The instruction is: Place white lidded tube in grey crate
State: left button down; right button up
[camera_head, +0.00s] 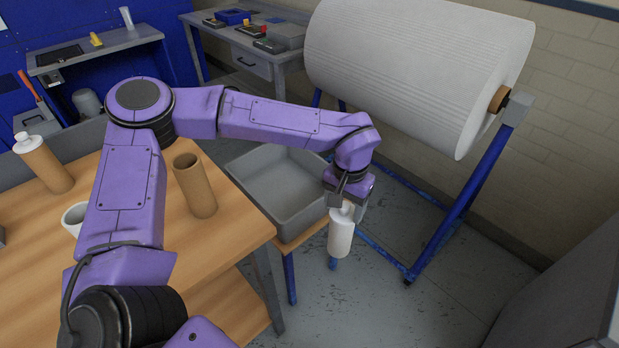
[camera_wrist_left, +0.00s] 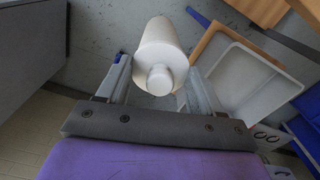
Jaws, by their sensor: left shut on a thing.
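The white lidded tube (camera_head: 341,232) is held in my left gripper (camera_head: 346,200), hanging below the fingers to the right of the grey crate. It also shows in the left wrist view (camera_wrist_left: 160,50), with the lid end towards the camera and the fingers of my left gripper (camera_wrist_left: 160,85) on either side. The grey crate (camera_head: 262,184) stands on a low wooden stand beyond the table; its visible inside is empty. It also shows in the left wrist view (camera_wrist_left: 250,75), right of the tube. My right gripper is in neither view.
The wooden table (camera_head: 235,228) carries a brown cardboard tube (camera_head: 195,185), a brown bottle with a white cap (camera_head: 43,162) and a white cup (camera_head: 75,217). A large white fabric roll (camera_head: 415,65) on a blue frame (camera_head: 455,205) stands behind my left gripper.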

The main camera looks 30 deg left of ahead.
aim_at(286, 195)
jog(key=u, duration=0.35)
jog(key=i, duration=1.15)
jog(key=u, duration=0.6)
